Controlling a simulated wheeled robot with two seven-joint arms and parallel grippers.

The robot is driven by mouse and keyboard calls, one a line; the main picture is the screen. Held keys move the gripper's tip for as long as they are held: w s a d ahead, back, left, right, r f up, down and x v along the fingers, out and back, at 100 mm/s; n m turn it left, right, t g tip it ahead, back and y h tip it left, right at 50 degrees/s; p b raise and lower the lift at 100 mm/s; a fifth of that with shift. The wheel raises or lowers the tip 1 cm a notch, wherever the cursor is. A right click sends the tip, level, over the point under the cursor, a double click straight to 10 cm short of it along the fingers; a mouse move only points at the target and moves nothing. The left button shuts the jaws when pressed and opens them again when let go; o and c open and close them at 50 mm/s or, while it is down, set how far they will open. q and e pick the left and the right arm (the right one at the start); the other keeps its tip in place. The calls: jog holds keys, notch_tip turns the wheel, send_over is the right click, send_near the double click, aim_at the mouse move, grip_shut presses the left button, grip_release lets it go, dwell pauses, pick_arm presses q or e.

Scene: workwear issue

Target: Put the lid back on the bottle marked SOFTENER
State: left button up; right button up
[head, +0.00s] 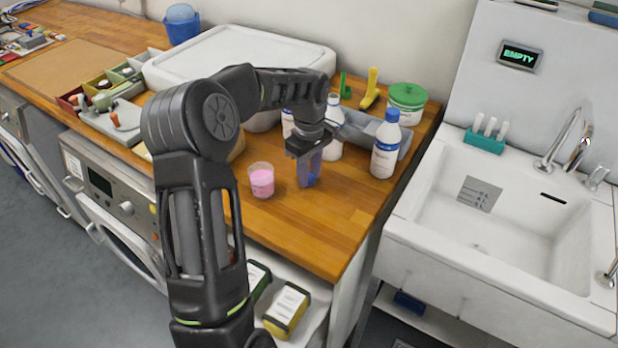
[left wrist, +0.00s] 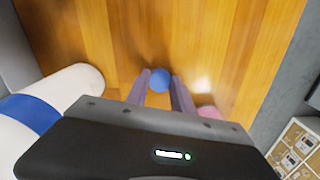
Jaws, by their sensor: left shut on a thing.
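My left gripper (head: 309,178) points down over the wooden counter, right of the pink cup. In the left wrist view its fingers (left wrist: 160,88) are shut on a small round blue lid (left wrist: 160,80). An uncapped-looking white bottle (head: 334,108) stands just behind the gripper, partly hidden by it. A white bottle with a blue cap (head: 385,145) stands upright to the right. Another white bottle (head: 287,124) is mostly hidden behind my arm. I cannot read SOFTENER on any label. A white bottle with a blue band (left wrist: 62,92) shows at left in the left wrist view. My right gripper is not in view.
A clear cup of pink liquid (head: 262,181) stands close left of the gripper. A grey tray (head: 362,134), a green-lidded tub (head: 407,102) and a yellow tool (head: 370,90) are behind. A white sink (head: 500,220) lies right. The front right counter is clear.

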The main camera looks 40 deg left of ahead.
pick_arm(q)
grip_shut()
notch_tip(320, 180, up, 10)
jog(key=b, duration=0.1)
dwell(0.5)
dwell(0.5)
